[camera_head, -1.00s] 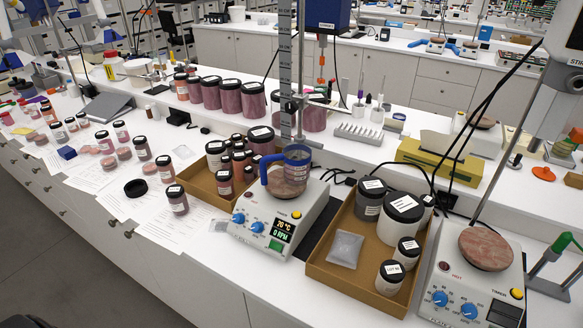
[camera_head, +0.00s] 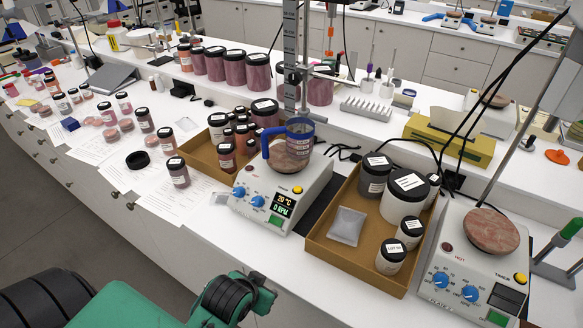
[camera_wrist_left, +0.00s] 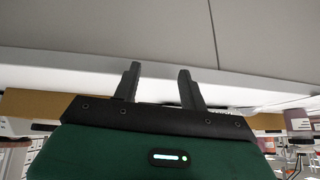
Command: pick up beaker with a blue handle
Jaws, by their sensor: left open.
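The beaker with a blue handle (camera_head: 299,134) stands upright on the round brown top of a hotplate stirrer (camera_head: 284,192) in the head view. Its blue handle points left, and a metal stand rises right behind it. My left arm's green and black part (camera_head: 232,298) shows at the bottom of the head view, in front of the counter and well short of the beaker. The fingers there are out of frame. In the left wrist view my left gripper (camera_wrist_left: 158,82) is open, with nothing between its two black fingers. The beaker cannot be made out there. My right gripper is not in view.
A brown tray (camera_head: 314,244) with several jars and a pouch stands right of the hotplate. Another tray (camera_head: 199,151) of jars stands to its left. A second hotplate (camera_head: 476,262) is at the far right. Loose jars and papers cover the counter's left.

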